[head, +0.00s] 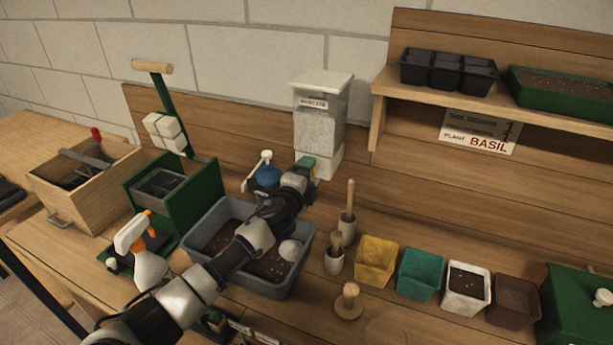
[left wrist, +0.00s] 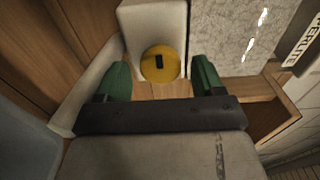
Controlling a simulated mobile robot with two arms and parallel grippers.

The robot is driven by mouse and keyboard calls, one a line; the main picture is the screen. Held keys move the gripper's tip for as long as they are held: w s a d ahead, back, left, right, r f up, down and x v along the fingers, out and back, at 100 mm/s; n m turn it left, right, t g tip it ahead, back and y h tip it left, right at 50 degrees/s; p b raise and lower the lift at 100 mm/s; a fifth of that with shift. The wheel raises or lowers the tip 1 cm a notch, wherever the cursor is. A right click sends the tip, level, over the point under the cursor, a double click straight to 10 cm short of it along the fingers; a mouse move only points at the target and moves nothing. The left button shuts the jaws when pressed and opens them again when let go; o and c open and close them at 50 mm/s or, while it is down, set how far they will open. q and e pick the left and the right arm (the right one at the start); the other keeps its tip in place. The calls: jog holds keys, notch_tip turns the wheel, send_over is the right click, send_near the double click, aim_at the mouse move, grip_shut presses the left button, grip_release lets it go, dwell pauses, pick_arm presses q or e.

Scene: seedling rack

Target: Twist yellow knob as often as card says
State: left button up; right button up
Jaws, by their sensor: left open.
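The yellow knob (left wrist: 160,64) is a round disc with a black mark, on the pale lower part of the perlite dispenser (head: 320,115). My left gripper (head: 310,168) is at the dispenser's base. In the left wrist view its green fingers (left wrist: 161,82) are open, one on each side of the knob and apart from it. In the head view the gripper hides the knob. The card (head: 480,131) under the shelf reads "PLANT BASIL" in its lower line; its upper lines and figures are too small to read surely. My right gripper is not in view.
A grey tub of soil (head: 205,236) stands under my left arm. Several coloured pots, including a yellow one (head: 376,262), stand at the right. A spray bottle (head: 150,265) stands at the left.

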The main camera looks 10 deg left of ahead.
pick_arm(q)
jog(key=shift+s, duration=0.1)
jog(key=s+a+b, duration=0.1)
jog(key=s+a, duration=0.1)
jog(key=s, duration=0.8)
jog(key=shift+s, duration=0.2)
